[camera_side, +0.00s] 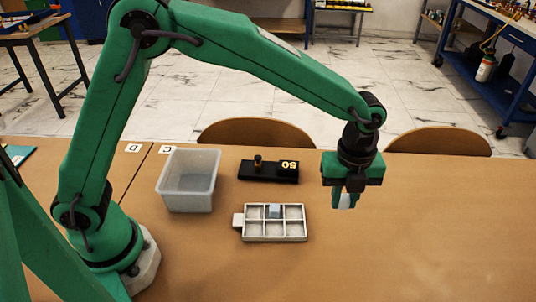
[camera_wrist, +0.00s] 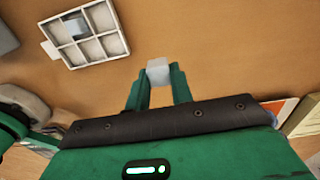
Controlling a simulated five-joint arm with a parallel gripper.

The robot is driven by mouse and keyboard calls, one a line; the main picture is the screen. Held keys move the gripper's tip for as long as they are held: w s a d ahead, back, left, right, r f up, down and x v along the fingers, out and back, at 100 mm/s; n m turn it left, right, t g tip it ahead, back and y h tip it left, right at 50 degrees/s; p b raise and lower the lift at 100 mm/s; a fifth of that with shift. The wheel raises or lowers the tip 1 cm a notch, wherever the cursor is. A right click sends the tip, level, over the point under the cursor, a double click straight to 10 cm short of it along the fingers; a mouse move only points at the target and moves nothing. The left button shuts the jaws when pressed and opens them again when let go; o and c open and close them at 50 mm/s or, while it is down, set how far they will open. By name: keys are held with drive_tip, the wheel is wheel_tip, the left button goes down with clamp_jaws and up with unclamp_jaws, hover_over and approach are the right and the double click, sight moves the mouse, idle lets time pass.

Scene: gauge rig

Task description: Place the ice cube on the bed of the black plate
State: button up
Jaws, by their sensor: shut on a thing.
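My gripper (camera_side: 345,198) is shut on a pale, translucent ice cube (camera_side: 344,203) and holds it above the table, to the right of the black plate. In the wrist view the cube (camera_wrist: 158,70) shows between the tips of my gripper's two green fingers (camera_wrist: 158,82). The black plate (camera_side: 246,171) lies flat on the table behind the ice tray. It carries a small brass post (camera_side: 258,162) and a marking "50" (camera_side: 289,167) at its right end. The black plate is not visible in the wrist view.
A white divided ice tray (camera_side: 240,233) lies in front of the plate, with another cube (camera_side: 273,211) in its back middle compartment. A translucent bin (camera_side: 190,204) stands left of the plate. Two chair backs rise behind the table's far edge. The table's right side is clear.

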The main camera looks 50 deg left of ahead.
drive_tip(key=a+r+n, duration=0.3)
drive_tip(key=a+n, duration=0.9)
drive_tip(key=n, duration=0.1)
drive_tip(key=s+a+r+n, duration=0.1)
drive_tip(key=a+r+n, duration=0.3)
drive_tip(key=a+n, duration=0.9)
drive_tip(key=shift+a+r, duration=0.25)
drive_tip(key=shift+a, duration=0.05)
drive_tip(key=shift+d, duration=0.1)
drive_tip(key=s+d+f+m, duration=0.2)
drive_tip(key=d+m, duration=0.1)
drive_tip(key=d, duration=0.9)
drive_tip(key=s+d+f+m, duration=0.2)
drive_tip(key=d+f+m, duration=0.1)
drive_tip(key=d, duration=0.9)
drive_tip(key=s+d+f+m, duration=0.2)
drive_tip(key=s+d, duration=0.1)
drive_tip(key=d, duration=0.9)
drive_tip(key=shift+f+m, duration=0.35)
drive_tip(key=shift+m, duration=0.05)
drive_tip(key=shift+a, duration=0.1)
